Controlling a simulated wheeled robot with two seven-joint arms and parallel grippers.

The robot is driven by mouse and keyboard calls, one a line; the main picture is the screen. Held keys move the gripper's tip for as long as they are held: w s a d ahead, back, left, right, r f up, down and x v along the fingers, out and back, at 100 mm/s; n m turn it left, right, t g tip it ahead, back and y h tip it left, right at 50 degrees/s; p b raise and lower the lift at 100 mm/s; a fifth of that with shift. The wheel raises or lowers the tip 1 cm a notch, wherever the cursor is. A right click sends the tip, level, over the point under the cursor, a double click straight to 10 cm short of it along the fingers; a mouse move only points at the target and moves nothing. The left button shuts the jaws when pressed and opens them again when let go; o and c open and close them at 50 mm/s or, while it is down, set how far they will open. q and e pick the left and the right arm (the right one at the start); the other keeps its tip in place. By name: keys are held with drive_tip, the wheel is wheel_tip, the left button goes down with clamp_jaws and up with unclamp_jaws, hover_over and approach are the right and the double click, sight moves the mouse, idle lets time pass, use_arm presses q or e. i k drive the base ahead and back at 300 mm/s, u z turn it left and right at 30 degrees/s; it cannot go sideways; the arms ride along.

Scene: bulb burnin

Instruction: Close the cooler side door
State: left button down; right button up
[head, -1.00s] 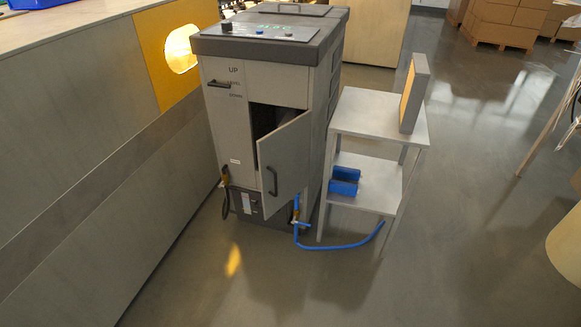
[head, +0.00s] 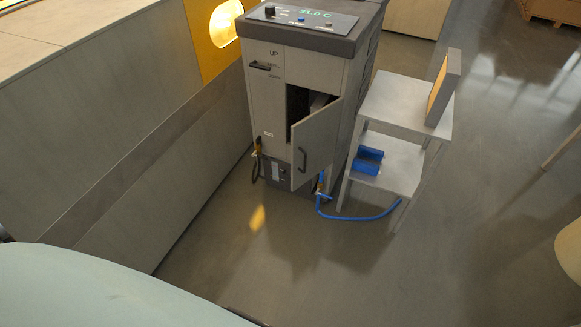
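The cooler (head: 269,103) is a grey cabinet with a dark top and a lit display, standing beside the wall in the head view. Its side door (head: 316,146) hangs partly open, swung outward toward the right. The door has a dark vertical handle (head: 302,160). A dark gap shows behind the door, with a light-coloured part inside. A second handle (head: 260,66) sits on the upper left of the front panel. Neither of my grippers shows in the head view.
A grey two-level stand (head: 394,98) is close to the cooler's right, with a blue holder (head: 367,161) on its lower shelf and an upright panel (head: 443,88) on top. A blue hose (head: 357,218) loops on the floor. A long panelled wall (head: 95,145) runs along the left. Floor in front is clear.

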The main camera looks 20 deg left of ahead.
sight(314, 137)
drive_tip(key=z, duration=0.15)
drive_tip(key=k, duration=0.35)
drive_tip(key=u, duration=0.85)
drive_tip(key=i, duration=1.1)
drive_tip(key=z, duration=0.65)
